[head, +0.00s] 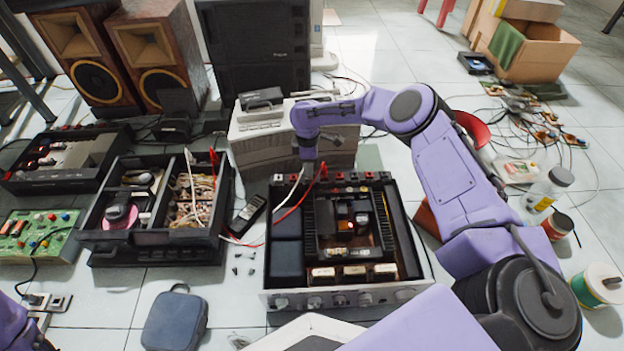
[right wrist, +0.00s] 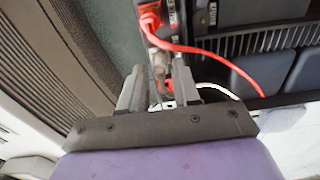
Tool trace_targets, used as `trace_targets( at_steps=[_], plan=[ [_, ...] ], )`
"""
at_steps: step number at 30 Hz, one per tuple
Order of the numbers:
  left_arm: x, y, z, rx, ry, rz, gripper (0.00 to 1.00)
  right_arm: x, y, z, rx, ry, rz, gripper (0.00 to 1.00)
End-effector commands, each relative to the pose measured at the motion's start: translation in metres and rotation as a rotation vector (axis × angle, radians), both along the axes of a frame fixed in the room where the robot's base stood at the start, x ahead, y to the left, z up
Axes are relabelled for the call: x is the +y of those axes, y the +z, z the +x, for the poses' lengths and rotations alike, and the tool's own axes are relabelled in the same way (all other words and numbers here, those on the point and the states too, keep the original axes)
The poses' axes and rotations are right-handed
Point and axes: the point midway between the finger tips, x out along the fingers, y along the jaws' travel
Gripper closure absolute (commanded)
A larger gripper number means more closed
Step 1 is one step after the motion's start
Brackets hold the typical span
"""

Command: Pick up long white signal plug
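My right gripper (head: 309,158) points down at the rear edge of the open silver-and-black amplifier (head: 284,301), near its row of rear sockets. In the right wrist view its two grey fingers (right wrist: 158,88) are apart. A slim greyish-white piece (right wrist: 159,62), possibly the long white signal plug, shows between them; I see no clear contact with either finger. A white cable (right wrist: 217,89) runs out beside the right finger. A red plug (right wrist: 150,22) with a red cable sits just beyond the fingers. My left gripper is not in view; only part of my left arm shows at lower left.
Another open black unit (head: 101,246) with white and red leads stands to the left. A black multimeter (head: 248,213) lies between the units. A beige box-like device (head: 250,150) stands close behind the gripper. Bottles and a wire spool (head: 598,285) stand at right.

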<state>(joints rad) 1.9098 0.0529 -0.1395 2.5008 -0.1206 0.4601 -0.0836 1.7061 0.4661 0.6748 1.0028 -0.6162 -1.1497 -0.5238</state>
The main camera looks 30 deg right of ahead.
Motion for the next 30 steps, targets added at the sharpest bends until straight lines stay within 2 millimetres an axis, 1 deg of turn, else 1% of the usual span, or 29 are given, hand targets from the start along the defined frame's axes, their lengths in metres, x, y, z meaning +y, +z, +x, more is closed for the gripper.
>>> trace_targets(
  at_steps=[1, 5, 10, 11, 12, 13, 14, 24, 26, 28, 30],
  plan=[
    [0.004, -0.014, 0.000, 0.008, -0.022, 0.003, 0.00, 0.001, -0.014, 0.000, 0.000, 0.002, 0.000, 0.69],
    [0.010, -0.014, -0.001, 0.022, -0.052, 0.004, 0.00, 0.002, -0.015, 0.001, 0.000, 0.006, -0.001, 0.69],
    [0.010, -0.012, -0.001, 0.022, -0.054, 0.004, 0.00, 0.003, -0.013, 0.001, 0.000, 0.005, -0.001, 0.69],
    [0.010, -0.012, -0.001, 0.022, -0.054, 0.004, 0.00, 0.002, -0.013, 0.001, 0.000, 0.005, -0.001, 0.72],
    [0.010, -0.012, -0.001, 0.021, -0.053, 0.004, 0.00, 0.002, -0.013, 0.001, 0.000, 0.005, -0.001, 0.85],
    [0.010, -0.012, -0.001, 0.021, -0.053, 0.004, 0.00, 0.002, -0.013, 0.001, 0.000, 0.005, -0.001, 0.95],
    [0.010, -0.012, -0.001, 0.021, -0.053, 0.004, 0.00, 0.002, -0.013, 0.001, 0.000, 0.005, -0.001, 1.00],
    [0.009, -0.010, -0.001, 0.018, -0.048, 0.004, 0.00, 0.002, -0.010, 0.001, 0.000, 0.005, -0.001, 1.00],
    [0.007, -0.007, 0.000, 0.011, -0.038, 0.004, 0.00, 0.002, -0.006, 0.001, 0.000, 0.005, -0.001, 1.00],
    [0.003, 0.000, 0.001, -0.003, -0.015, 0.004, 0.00, 0.003, 0.003, 0.001, -0.001, 0.004, 0.000, 1.00],
    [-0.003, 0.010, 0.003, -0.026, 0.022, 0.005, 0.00, 0.003, 0.016, 0.001, -0.001, 0.004, 0.000, 1.00]
  ],
)
